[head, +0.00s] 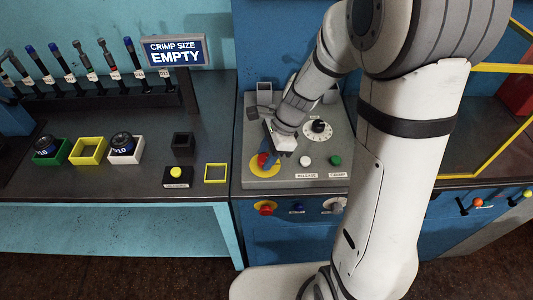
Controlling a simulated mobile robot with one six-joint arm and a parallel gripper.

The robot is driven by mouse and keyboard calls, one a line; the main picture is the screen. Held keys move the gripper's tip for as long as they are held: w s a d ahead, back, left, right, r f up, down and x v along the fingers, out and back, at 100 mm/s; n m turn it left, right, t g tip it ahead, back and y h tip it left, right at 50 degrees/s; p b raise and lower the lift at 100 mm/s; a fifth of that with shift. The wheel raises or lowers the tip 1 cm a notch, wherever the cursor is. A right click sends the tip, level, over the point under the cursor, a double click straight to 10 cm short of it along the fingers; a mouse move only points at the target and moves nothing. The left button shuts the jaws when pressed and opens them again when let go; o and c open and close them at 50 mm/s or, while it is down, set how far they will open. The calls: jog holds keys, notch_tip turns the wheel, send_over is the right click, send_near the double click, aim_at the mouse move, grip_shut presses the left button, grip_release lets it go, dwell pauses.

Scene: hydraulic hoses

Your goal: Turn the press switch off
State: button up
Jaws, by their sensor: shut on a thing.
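The press panel (312,182) is a grey sloped box on the blue cabinet. A round yellow plate (268,171) with a red switch handle (262,159) sits at its lower left; I take this to be the press switch. The handle's exact angle cannot be told, and no readable on or off mark shows.
A black dial (318,130), a white release button (305,160) and a green crimp button (335,160) are on the panel. A red knob (265,208) is on the cabinet front. A sign (174,51) reads "CRIMP SIZE EMPTY". Hoses and small boxes stand on the left bench.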

jog(key=shift+n, duration=0.3)
jog(key=n+g, duration=0.1)
jog(key=n, duration=0.3)
jog(key=shift+w+a+n+g+h+p, duration=0.1)
jog(key=shift+w+n+g+h+p, duration=0.05)
jog(key=shift+n+g+h+p, duration=0.2)
jog(key=n, duration=0.2)
jog(key=n+g+h, duration=0.1)
jog(key=n, duration=0.1)
jog(key=shift+w+a+h, duration=0.1)
jog(key=shift+h, duration=0.15)
jog(key=n, duration=0.2)
jog(key=n+g+h, duration=0.1)
jog(key=n, duration=0.2)
jog(key=shift+a+h, duration=0.1)
jog(key=shift+h, duration=0.2)
jog(key=shift+n+h, duration=0.7)
jog(key=shift+n, duration=1.05)
jog(key=o, duration=1)
jog(key=shift+r, duration=0.1)
